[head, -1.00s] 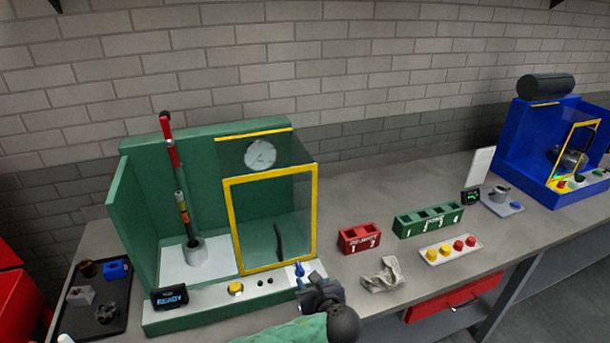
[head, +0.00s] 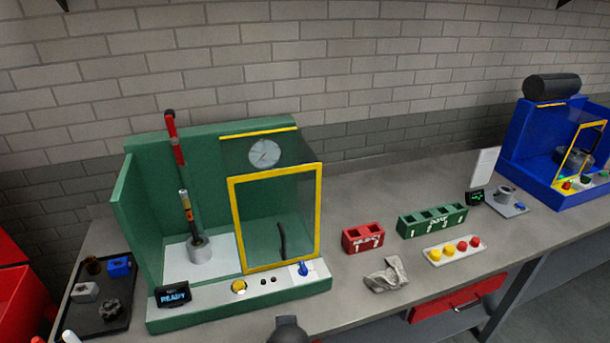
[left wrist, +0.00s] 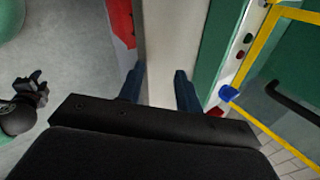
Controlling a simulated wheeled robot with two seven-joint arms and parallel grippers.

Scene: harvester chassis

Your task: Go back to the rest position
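My left gripper (left wrist: 158,88) is open in the left wrist view, its two dark blue fingers apart with nothing between them. The pale bench edge shows beyond them. A second dark gripper, apparently my right one (left wrist: 36,84), shows at the left of that view, and I cannot tell its jaw state. In the head view only a dark rounded part of my arm shows at the bottom edge, and neither gripper is in sight.
The bench holds a black tray (head: 72,322), red rack (head: 362,238), green rack (head: 431,221), crumpled cloth (head: 386,275) and button strip (head: 454,251). A blue machine (head: 528,150) stands at the right. A red drawer (head: 457,299) is under the bench.

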